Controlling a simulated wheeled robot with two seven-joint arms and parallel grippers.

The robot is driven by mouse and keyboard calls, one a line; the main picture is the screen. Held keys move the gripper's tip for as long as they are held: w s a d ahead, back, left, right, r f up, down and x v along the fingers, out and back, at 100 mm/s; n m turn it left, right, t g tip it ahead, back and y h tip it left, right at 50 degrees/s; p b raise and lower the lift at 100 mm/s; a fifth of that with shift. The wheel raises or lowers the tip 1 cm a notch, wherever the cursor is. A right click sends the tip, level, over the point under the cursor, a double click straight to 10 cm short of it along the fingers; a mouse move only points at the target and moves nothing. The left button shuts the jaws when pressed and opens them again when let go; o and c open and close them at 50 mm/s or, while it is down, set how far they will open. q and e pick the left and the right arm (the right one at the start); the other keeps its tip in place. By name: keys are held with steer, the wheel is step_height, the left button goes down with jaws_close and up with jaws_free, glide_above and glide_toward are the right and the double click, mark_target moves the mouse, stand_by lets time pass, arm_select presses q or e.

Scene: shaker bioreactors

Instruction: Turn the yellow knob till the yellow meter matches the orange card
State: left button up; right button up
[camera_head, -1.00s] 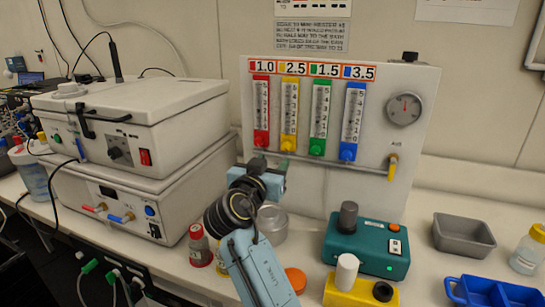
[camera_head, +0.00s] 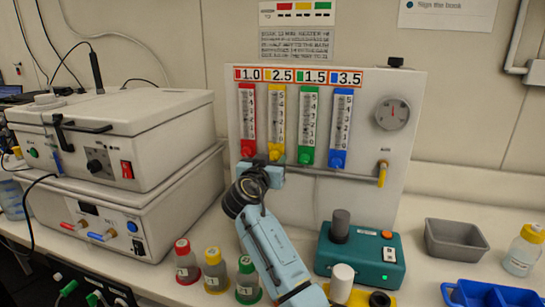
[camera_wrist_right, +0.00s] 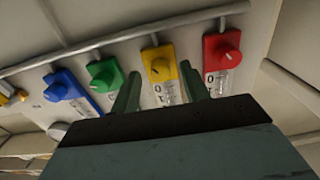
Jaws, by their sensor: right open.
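The yellow meter (camera_head: 278,115) is a tall numbered tube on the white panel, second from the left. Its yellow knob (camera_head: 277,156) is at its foot and shows in the wrist view too (camera_wrist_right: 159,66). Above it is an orange-bordered card reading 2.5 (camera_head: 279,75) with a yellow square. My right gripper (camera_head: 265,164) is just left of and below the yellow knob in the head view. In the wrist view its open, empty fingers (camera_wrist_right: 160,73) point at the panel, with the yellow knob between the tips in the picture; contact cannot be told. My left gripper is out of view.
Red (camera_head: 247,120), green (camera_head: 309,120) and blue (camera_head: 341,122) meters flank the yellow one, their knobs close by. A pipe with a yellow valve (camera_head: 382,174) runs below. A teal device (camera_head: 358,255) and capped bottles (camera_head: 215,270) stand on the bench.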

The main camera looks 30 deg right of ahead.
steer(key=shift+x, duration=0.8)
steer(key=shift+c, duration=0.4)
